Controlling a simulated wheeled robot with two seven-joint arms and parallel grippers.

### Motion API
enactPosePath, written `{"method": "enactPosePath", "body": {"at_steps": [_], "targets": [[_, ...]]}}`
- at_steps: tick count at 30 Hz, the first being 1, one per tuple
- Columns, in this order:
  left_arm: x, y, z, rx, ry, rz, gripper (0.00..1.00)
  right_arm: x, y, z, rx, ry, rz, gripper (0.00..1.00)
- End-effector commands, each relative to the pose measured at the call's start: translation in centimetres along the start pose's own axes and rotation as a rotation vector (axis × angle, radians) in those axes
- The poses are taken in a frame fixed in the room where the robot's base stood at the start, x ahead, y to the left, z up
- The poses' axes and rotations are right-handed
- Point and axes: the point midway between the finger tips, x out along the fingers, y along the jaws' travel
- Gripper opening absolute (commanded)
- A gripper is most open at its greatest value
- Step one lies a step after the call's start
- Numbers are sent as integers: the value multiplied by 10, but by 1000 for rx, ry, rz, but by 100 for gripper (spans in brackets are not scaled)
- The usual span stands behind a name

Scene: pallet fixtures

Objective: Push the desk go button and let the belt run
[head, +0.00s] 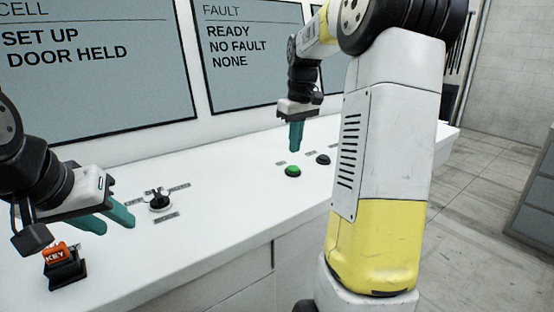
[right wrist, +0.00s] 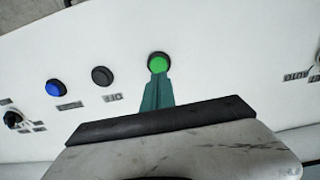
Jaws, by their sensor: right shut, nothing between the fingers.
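The green button (head: 293,171) sits on the white desk top, and it also shows in the right wrist view (right wrist: 158,64). My right gripper (head: 296,147) is shut and empty, fingers pointing down over the green button. In the right wrist view its fingertips (right wrist: 156,82) overlap the button's near edge; I cannot tell whether they touch it. My left gripper (head: 112,226) is at the left of the desk with its two teal fingers apart and nothing between them. No belt is in view.
A black button (head: 323,159) stands right of the green one; a blue button (right wrist: 54,88) lies beyond it. A selector switch (head: 160,201) and an orange KEY tag (head: 54,252) on a black holder are near my left gripper. Screens read "SET UP, DOOR HELD" and "READY, NO FAULT, NONE".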

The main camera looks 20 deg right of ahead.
Motion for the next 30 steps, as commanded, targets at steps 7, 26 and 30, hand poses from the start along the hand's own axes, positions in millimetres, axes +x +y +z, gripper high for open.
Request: {"method": "enactPosePath", "body": {"at_steps": [7, 26, 30], "targets": [[0, 0, 0, 0, 0, 0, 36, 41, 0, 0, 0, -1, -1, 0], [0, 0, 0, 0, 0, 0, 36, 61, 0, 0, 0, -2, -1, 0], [0, 0, 0, 0, 0, 0, 36, 76, 0, 0, 0, -3, -1, 0]]}}
